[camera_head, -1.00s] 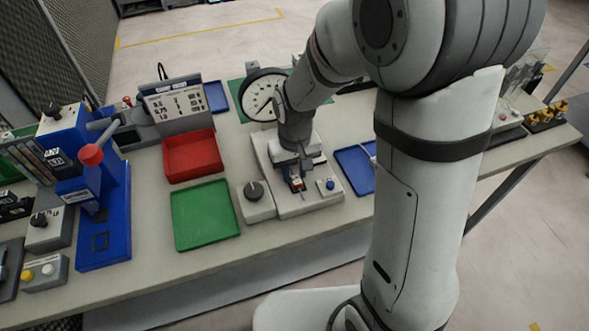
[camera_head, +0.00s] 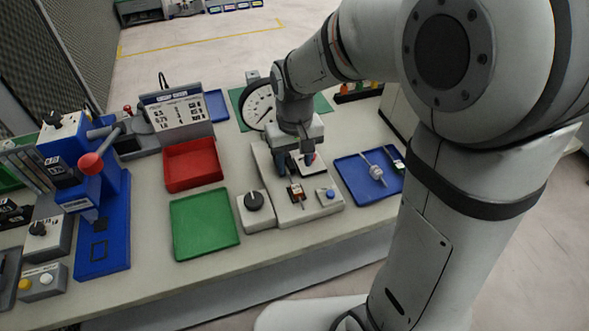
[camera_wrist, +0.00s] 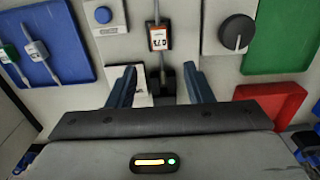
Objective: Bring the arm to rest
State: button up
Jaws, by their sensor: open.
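My arm reaches over the table from the right, with my gripper (camera_head: 306,158) pointing down above the rear part of a pale test fixture (camera_head: 268,160). In the wrist view my gripper (camera_wrist: 160,75) has its two dark fingers apart with nothing held between them. A small part with a red and white label (camera_wrist: 157,38) sits in the fixture, apart from the fingers. The same labelled part (camera_head: 296,192) shows in the head view, in front of my gripper.
A blue tray (camera_head: 352,184) with small parts lies right of the fixture. A green tray (camera_head: 204,225) and red tray (camera_head: 193,165) lie left. A round dial (camera_head: 260,104) stands close behind my gripper. A blue press (camera_head: 100,235) stands far left.

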jog(key=shift+r, duration=0.3)
jog(key=shift+s+d+r, duration=0.2)
jog(key=shift+d+r, duration=0.05)
jog(key=shift+d, duration=0.1)
jog(key=s+d+r+m+t, duration=0.2)
jog(key=s+d+r, duration=0.4)
jog(key=s+d, duration=0.5)
jog(key=shift+s+m+t, duration=0.4)
jog(key=shift+s+m, duration=0.15)
jog(key=shift+m, duration=0.05)
jog(key=shift+o, duration=0.2)
jog(key=shift+r, duration=0.1)
dwell(0.5)
